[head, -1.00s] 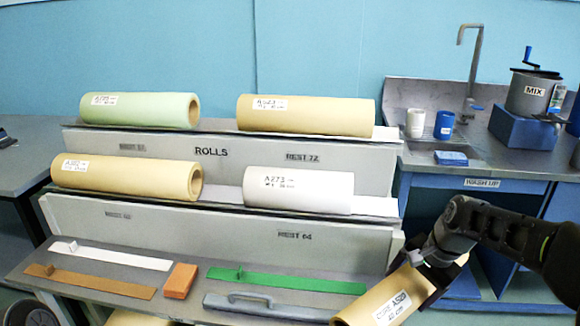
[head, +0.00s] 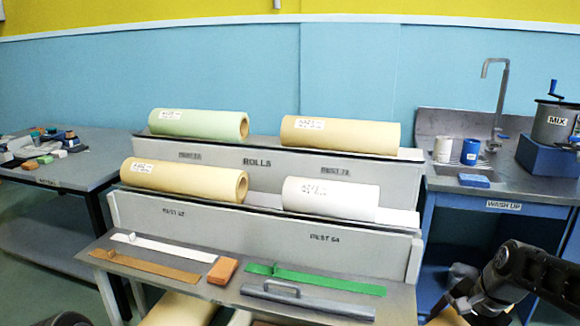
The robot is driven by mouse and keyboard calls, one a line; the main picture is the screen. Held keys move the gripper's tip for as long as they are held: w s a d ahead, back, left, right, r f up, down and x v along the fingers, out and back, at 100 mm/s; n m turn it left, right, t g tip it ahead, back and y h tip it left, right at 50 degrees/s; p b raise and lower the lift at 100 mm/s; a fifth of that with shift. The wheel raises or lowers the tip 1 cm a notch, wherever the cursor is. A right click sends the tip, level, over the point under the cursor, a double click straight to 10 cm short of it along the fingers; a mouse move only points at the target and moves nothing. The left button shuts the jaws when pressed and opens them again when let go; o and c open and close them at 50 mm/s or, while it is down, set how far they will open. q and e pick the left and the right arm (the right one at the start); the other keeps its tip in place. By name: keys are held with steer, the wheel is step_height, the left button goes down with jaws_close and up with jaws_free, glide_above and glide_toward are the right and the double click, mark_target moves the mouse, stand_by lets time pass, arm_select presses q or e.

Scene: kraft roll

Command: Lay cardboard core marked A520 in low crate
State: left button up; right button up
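The cardboard core (head: 448,318) is a tan tube at the bottom right, mostly cut off by the frame edge. Its label does not show now; a second ago it read something like A520. My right gripper (head: 462,303) is at the core and appears shut on it, though the fingers are partly hidden. My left gripper is not in view. I cannot make out the low crate for certain.
Rolls lie on a two-step rack: a green roll (head: 198,124), a tan roll (head: 340,133), a yellowish roll (head: 183,179) and a white roll (head: 330,197). Flat tools and an orange block (head: 222,271) lie on the front shelf. A sink unit (head: 470,204) stands right, a cluttered bench (head: 85,172) left.

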steer(key=shift+w+n, duration=0.15)
steer(key=shift+n, duration=0.15)
steer(key=shift+a+r+n+y, duration=0.15)
steer(key=shift+r+n+y, duration=0.25)
steer(key=shift+n, duration=0.6)
steer(key=w+a+r+n+g, duration=0.1)
steer(key=w+a+n, duration=0.15)
steer(key=a, duration=0.35)
steer(key=w+a+r+n+g+y, duration=0.1)
steer(key=w+a+n, duration=0.1)
steer(key=a+n, duration=0.25)
steer(key=w+a+n+g, duration=0.1)
steer(key=w+a+n, duration=0.1)
steer(key=a, duration=0.4)
arm_select(q)
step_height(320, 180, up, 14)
steer(key=p, duration=1.4)
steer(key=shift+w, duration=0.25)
arm_select(e)
steer(key=r, duration=0.1)
steer(key=s+r, duration=0.1)
steer(key=r, duration=0.1)
steer(key=s+r, duration=0.1)
steer(key=r, duration=0.1)
steer(key=shift+a+r, duration=0.1)
steer(key=shift+a, duration=0.2)
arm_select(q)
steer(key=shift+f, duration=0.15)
